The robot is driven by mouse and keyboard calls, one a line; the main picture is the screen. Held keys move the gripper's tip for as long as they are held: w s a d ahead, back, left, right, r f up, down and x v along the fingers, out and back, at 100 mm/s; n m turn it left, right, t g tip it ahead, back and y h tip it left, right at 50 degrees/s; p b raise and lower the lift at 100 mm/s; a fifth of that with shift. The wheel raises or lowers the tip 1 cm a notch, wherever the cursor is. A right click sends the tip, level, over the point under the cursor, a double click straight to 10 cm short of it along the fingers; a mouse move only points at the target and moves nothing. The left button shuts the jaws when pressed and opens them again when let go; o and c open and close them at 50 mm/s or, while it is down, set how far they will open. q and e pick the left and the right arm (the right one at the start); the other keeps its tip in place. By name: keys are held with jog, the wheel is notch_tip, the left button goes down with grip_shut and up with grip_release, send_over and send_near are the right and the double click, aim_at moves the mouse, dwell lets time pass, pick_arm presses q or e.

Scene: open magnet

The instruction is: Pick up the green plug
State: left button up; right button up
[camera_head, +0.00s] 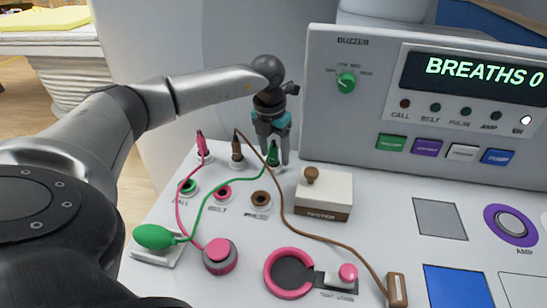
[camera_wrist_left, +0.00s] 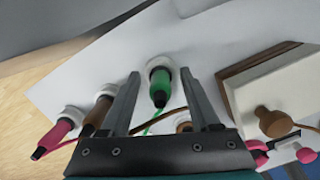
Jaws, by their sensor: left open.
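The green plug (camera_head: 273,154) stands upright in a white holder at the back of the white panel, with a green cord running from it to a green bulb (camera_head: 154,237). My left gripper (camera_head: 272,150) points down at it from above, its fingers open on either side of the plug. In the left wrist view the green plug (camera_wrist_left: 160,86) shows between the two open fingers (camera_wrist_left: 160,100), with a gap on each side. I cannot tell whether a finger touches it. My right gripper is not in view.
A brown plug (camera_head: 237,152) and a pink plug (camera_head: 202,145) stand in holders left of the green one. A tester block (camera_head: 323,195) sits close to its right. Green, pink and brown sockets lie in front. The buzzer console (camera_head: 350,125) rises behind right. Cords cross the panel.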

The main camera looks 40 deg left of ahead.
pick_arm(q)
grip_shut()
dwell(0.4)
